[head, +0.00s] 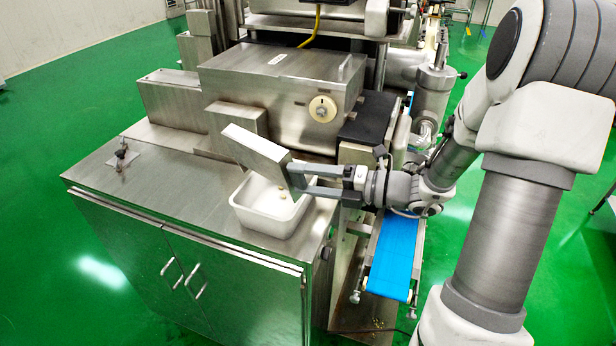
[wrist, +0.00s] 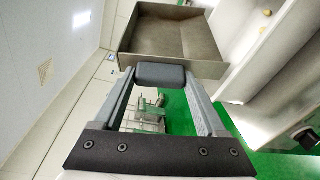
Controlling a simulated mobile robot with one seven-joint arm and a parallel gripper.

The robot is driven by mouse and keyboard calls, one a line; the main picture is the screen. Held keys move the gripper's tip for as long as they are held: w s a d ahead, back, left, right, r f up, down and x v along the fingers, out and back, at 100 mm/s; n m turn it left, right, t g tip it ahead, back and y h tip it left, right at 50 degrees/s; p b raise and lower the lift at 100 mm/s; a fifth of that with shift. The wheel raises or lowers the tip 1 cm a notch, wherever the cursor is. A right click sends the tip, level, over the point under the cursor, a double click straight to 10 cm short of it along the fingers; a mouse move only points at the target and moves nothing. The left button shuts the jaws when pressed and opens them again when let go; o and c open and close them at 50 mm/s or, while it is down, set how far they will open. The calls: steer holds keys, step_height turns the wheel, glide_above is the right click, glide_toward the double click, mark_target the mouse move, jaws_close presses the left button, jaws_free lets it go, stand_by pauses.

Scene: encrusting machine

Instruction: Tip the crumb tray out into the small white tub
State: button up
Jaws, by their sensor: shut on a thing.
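The crumb tray (head: 255,155), a shallow grey metal box, is held steeply tilted over the small white tub (head: 262,222). The tub stands on the steel cabinet top, and a few small pale crumbs show in it. My gripper (head: 294,181) is shut on the tray's near end, to the right of and above the tub. In the wrist view my gripper (wrist: 160,75) grips a dark grey block on the tray (wrist: 158,41). The visible inside of the tray shows no crumbs there. The tub (wrist: 255,60) is at the right of that view, with pale crumbs inside.
The steel machine housing (head: 285,85) with a round knob stands close behind the tray. A blue conveyor belt (head: 392,255) runs below my wrist. A small metal fitting (head: 122,155) sits on the cabinet top (head: 150,200), which is otherwise clear left of the tub.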

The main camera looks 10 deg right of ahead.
stand_by(0.4)
steer(key=shift+w+d+r+m+y, duration=0.15)
steer(key=shift+w+d+m+y, duration=0.35)
steer(key=shift+m, duration=0.3)
steer(key=shift+w+d+r+m+y, duration=0.1)
steer(key=shift+w+d+m+y, duration=0.15)
steer(key=shift+d+m, duration=0.45)
steer(key=shift+a, duration=0.1)
stand_by(0.5)
